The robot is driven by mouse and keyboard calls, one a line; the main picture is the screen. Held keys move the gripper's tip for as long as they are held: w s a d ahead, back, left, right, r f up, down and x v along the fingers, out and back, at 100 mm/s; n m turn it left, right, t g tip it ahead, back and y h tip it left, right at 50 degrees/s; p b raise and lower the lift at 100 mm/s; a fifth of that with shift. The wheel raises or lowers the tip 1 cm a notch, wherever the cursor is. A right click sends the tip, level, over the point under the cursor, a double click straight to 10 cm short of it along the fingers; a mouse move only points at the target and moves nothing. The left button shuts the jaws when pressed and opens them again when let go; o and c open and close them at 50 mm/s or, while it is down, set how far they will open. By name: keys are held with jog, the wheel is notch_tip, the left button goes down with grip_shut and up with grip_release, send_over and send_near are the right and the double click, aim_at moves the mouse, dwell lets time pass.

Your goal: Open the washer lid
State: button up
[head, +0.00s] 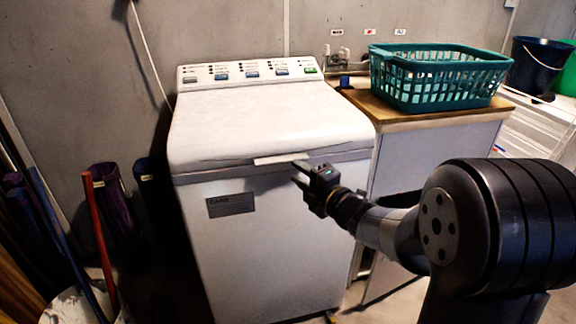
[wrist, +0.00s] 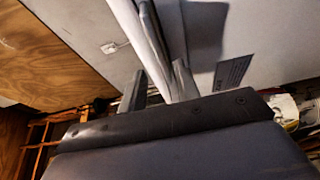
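The white washer (head: 265,245) stands in the middle of the head view with its lid (head: 270,120) down flat. A pale handle tab (head: 275,159) sticks out at the middle of the lid's front edge. My gripper (head: 297,172) is at that front edge, by the right end of the tab. Its two fingers are apart, one above the other. In the wrist view my gripper (wrist: 158,86) also shows open, and a pale edge of the washer front runs between the fingers. I cannot tell whether either finger touches the lid or tab.
A control panel (head: 250,71) stands behind the lid. To the right, a teal laundry basket (head: 440,95) sits on a wood-topped cabinet (head: 400,121). Poles, including a red one (head: 99,235), lean at the left.

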aim_at(285, 163)
jog(key=x, duration=0.5)
jog(key=shift+w, duration=0.15)
jog(key=shift+c, duration=0.5)
grip_shut()
